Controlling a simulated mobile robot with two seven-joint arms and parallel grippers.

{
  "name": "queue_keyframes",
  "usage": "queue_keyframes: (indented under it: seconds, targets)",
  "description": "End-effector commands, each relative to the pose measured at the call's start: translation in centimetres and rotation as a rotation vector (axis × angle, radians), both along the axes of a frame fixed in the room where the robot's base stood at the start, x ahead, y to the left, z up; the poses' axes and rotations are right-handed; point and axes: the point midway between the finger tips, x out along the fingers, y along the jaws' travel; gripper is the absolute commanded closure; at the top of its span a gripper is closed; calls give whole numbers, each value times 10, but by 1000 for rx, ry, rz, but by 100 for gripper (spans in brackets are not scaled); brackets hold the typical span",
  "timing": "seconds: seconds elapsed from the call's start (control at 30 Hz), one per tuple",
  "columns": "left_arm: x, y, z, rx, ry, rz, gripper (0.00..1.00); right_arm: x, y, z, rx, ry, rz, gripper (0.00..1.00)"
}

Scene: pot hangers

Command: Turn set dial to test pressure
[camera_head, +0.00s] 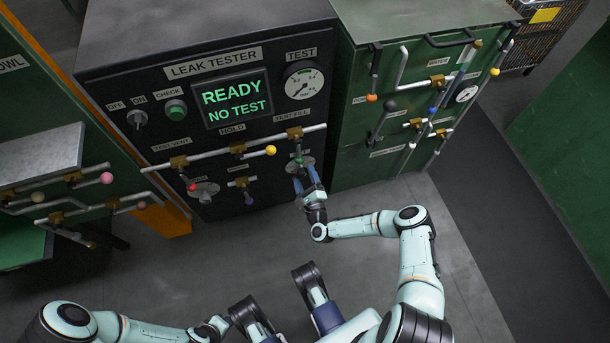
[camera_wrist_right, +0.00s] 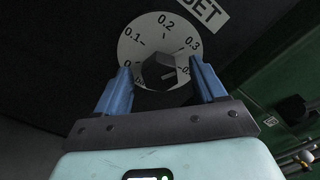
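The set dial shows in the right wrist view as a dark knob (camera_wrist_right: 160,70) on a pale round scale (camera_wrist_right: 138,48) marked 0.1, 0.2 and 0.3. A small light mark on the knob seems to face right, but its exact reading is unclear. My right gripper (camera_wrist_right: 161,74) is open, with its blue fingers on either side of the knob; whether they touch it is unclear. In the head view my right gripper (camera_head: 302,170) is at the leak tester's (camera_head: 120,85) lower right, partly covering the dial. My left arm is at the bottom left; its fingers cannot be made out.
The tester's screen (camera_head: 236,99) reads READY NO TEST. A test gauge (camera_head: 304,83), a green check button (camera_head: 176,110) and an off/on switch (camera_head: 137,119) sit above pipes and valve levers. A pipe with a yellow ball end (camera_head: 270,150) juts out left of my right gripper. Green cabinets flank the tester.

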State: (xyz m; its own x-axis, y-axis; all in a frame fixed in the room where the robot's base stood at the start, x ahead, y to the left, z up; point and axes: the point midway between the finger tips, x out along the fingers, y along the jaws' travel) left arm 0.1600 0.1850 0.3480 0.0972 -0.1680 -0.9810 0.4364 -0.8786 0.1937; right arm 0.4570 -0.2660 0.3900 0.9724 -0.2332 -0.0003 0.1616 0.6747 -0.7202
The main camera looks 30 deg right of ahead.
Motion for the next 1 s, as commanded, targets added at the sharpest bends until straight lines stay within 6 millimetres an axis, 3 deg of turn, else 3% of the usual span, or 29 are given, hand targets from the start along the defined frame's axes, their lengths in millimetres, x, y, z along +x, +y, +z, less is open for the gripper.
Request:
queue_keyframes:
  seconds: [0.37,0.8,1.0]
  targets:
    - [0,0,0,0,0,0,57,1,0,1,-77,15,1,30]
    - [0,0,0,0,0,0,57,1,1,1,-876,205,3,30]
    - [0,0,0,0,0,0,57,0,0,0,-1024,245,0,30]
